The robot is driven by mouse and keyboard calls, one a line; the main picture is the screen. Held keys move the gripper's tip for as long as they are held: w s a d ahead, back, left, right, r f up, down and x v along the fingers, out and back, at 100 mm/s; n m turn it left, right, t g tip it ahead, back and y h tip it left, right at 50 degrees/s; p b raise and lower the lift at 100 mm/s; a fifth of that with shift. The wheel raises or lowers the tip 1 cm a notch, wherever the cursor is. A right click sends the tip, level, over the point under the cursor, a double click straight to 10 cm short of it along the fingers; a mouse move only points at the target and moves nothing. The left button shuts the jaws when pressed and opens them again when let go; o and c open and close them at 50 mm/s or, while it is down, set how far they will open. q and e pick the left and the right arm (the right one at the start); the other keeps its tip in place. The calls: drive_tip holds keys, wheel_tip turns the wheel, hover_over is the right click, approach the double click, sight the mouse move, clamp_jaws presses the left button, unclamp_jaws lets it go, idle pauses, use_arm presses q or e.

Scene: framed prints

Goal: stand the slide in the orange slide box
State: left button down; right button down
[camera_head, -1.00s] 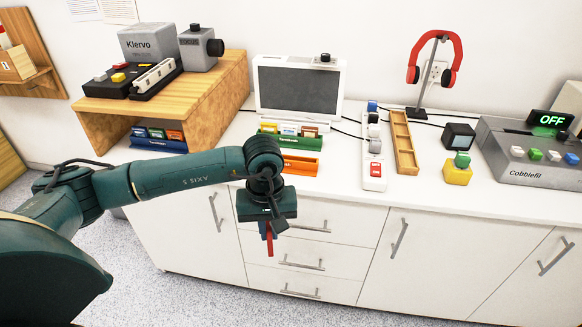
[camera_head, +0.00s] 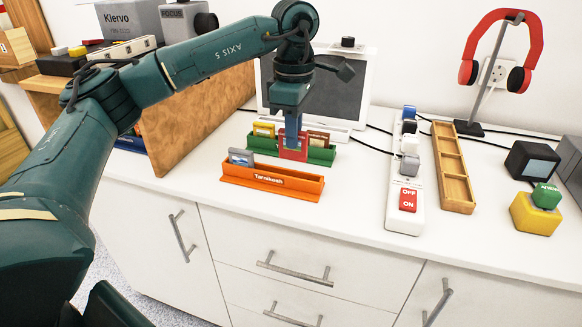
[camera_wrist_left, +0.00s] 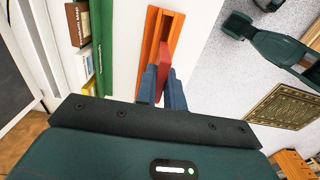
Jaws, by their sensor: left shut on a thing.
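The orange slide box (camera_head: 272,183) is a long tray on the counter. A grey-blue slide (camera_head: 241,156) stands at its left end. My left gripper (camera_head: 291,130) is shut on a red slide (camera_head: 293,150) and holds it upright, just above or behind the orange box from the head camera. In the left wrist view the red slide (camera_wrist_left: 166,70) is between the fingers and overlaps the orange box (camera_wrist_left: 151,30). I cannot tell the height gap. The gripper hides the box's near part there. Part of my right arm (camera_wrist_left: 268,44) shows in that view; its jaws are unclear.
Close behind is a green slide box (camera_head: 320,156) with a yellow slide (camera_head: 264,129) and a brown slide (camera_head: 318,138). A screen (camera_head: 340,95) stands behind. A power strip (camera_head: 405,180) and wooden tray (camera_head: 453,165) lie to the right. The counter's front strip is free.

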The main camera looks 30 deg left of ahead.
sight(294, 160)
use_arm(q)
wheel_tip(294, 160, down, 6)
drive_tip(key=shift+f+b, duration=0.1)
drive_tip(key=shift+b, duration=0.45)
drive_tip(key=shift+f, duration=0.2)
use_arm(e)
drive_tip(key=shift+w+a+f+t, duration=0.1)
drive_tip(key=shift+w+t, duration=0.25)
drive_tip(key=shift+t, duration=0.05)
use_arm(q)
drive_tip(key=c, duration=1.5)
unclamp_jaws()
